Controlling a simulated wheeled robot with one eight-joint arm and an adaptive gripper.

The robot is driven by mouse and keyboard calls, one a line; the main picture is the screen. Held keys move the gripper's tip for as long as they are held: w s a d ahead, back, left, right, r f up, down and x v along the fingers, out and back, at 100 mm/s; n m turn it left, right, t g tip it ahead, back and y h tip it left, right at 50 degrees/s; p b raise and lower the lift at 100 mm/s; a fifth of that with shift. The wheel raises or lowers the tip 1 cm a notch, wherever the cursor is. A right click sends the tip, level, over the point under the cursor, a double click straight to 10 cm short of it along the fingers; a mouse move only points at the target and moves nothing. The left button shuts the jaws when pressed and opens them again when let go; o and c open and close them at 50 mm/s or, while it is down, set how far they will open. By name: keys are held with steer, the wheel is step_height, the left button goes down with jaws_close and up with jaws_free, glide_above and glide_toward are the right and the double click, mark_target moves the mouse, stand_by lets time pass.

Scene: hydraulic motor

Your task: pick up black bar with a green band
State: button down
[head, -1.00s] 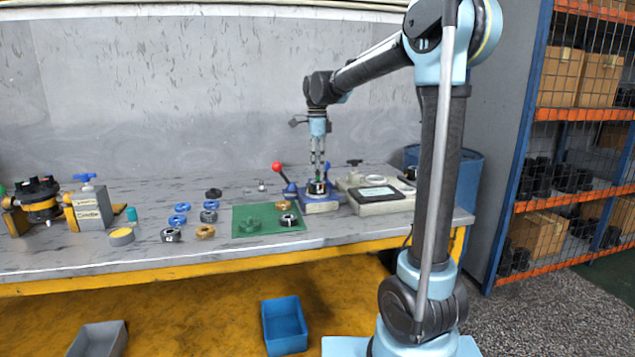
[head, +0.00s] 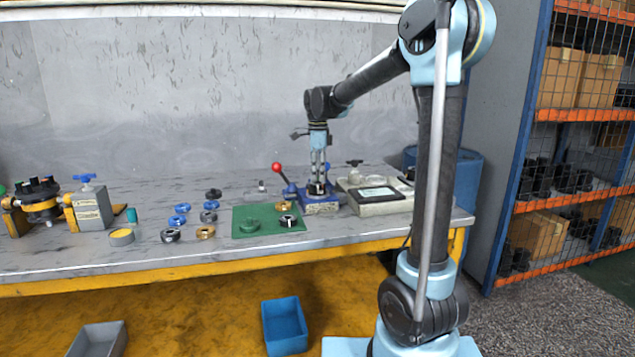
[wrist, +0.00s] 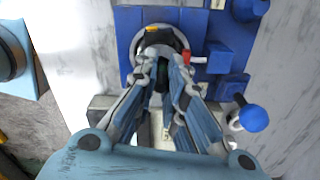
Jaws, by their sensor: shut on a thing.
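My gripper (head: 317,184) points down over the blue fixture (head: 321,207) on the bench. In the wrist view, the fingers of my gripper (wrist: 163,68) are closed around a dark, greenish piece that looks like the black bar (wrist: 162,77). Its band is mostly hidden by the fingers. The bar stands at a round grey holder on the blue fixture (wrist: 200,22). I cannot tell whether it is still seated there or lifted clear.
A red-knobbed lever (head: 277,168) stands left of the fixture. A grey block with a dark panel (head: 377,193) is close on the right. A green mat (head: 250,236) with round parts lies to the left. Several rings and a valve block (head: 92,208) sit farther left.

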steer(key=shift+r, duration=0.1)
step_height(320, 180, up, 10)
steer(key=shift+f, duration=0.1)
stand_by(0.4)
steer(key=shift+r, duration=0.2)
steer(key=shift+r, duration=1.4)
steer(key=shift+r, duration=0.1)
steer(key=shift+s, duration=0.1)
